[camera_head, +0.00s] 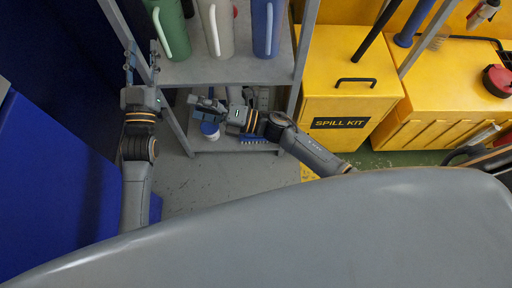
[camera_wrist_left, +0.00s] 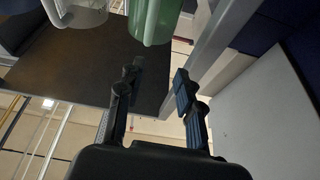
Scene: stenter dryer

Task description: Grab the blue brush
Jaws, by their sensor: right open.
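A blue-bristled item that looks like the blue brush (camera_head: 254,139) lies on the lower shelf, mostly hidden under my right wrist. My right gripper (camera_head: 205,107) reaches across the front of the shelf unit, with its open fingers pointing left, above and left of the brush. A white container with a blue part (camera_head: 209,129) stands just below its fingers. My left gripper (camera_head: 141,62) is open and empty, pointing up beside the left post of the shelf. It also shows open in the left wrist view (camera_wrist_left: 155,85).
The grey shelf (camera_head: 200,70) carries green, white and blue jugs (camera_head: 267,28) on its upper board. Its posts stand close to both grippers. A yellow spill kit box (camera_head: 345,85) stands to the right. A blue panel (camera_head: 50,190) is at left. Floor in front is clear.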

